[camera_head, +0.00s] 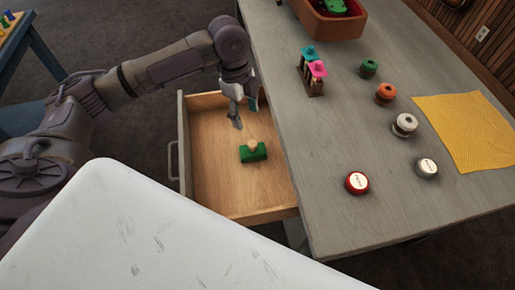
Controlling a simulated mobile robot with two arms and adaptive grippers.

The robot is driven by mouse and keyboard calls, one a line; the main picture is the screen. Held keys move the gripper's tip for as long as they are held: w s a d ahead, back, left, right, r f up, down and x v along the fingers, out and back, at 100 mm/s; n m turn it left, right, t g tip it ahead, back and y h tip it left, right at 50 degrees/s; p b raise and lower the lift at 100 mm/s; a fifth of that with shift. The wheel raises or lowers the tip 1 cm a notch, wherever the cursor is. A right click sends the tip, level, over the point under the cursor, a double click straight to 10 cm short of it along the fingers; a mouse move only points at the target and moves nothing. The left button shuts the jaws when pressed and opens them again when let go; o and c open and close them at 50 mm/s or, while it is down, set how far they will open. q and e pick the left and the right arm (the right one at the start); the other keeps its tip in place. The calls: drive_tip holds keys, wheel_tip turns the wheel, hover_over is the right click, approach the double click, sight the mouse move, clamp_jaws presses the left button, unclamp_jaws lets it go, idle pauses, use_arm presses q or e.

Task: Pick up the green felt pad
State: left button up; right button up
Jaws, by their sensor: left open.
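A gap shows between the fingertips and the knob. My right gripper is not in view.
The grey desk (330,140) stands right of the drawer, carrying a pink-and-teal-topped stand (313,75), several small round containers, a yellow cloth (466,130) and a terracotta box (330,22). The drawer walls surround the pad; its floor is otherwise clear.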

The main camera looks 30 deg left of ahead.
sight(252, 143)
use_arm(q)
drive_tip(key=f, duration=0.6)
drive_tip(key=w+d+f+b, duration=0.1)
drive_tip(key=f, duration=0.3)
drive_tip(key=shift+d+f, duration=0.2)
drive_tip(key=shift+f, duration=2.45)
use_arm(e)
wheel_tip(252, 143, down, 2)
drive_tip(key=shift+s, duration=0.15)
use_arm(q)
drive_tip(key=shift+c, duration=0.3)
clamp_jaws()
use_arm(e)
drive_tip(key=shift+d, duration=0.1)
